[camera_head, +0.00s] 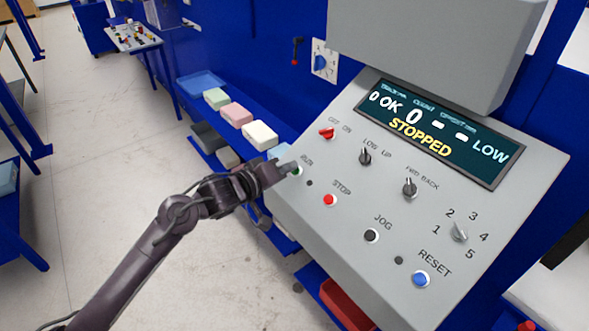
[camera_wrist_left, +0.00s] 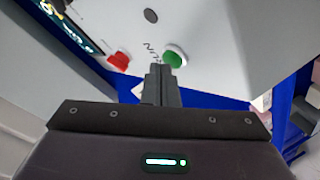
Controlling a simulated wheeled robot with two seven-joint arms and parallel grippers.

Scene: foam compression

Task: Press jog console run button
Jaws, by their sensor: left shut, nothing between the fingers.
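The grey jog console (camera_head: 330,260) fills the right of the head view, its sloped panel facing me. The green run button (camera_head: 297,171) sits at the panel's left edge, partly hidden by my left gripper (camera_head: 291,166). In the left wrist view the green run button (camera_wrist_left: 174,57) shows just beyond the tips of my left gripper (camera_wrist_left: 160,70), beside the "RUN" label. The fingers are shut and empty, close to the button; I cannot tell whether they touch it. The display (camera_head: 440,135) reads "STOPPED". My right gripper is in neither view.
A red stop button (camera_head: 330,199), a black jog button (camera_head: 371,235) and a blue reset button (camera_head: 420,279) run down the panel. A red switch (camera_head: 327,133) is above the run button. Foam blocks (camera_head: 237,114) lie on a blue shelf behind my arm. Open floor lies left.

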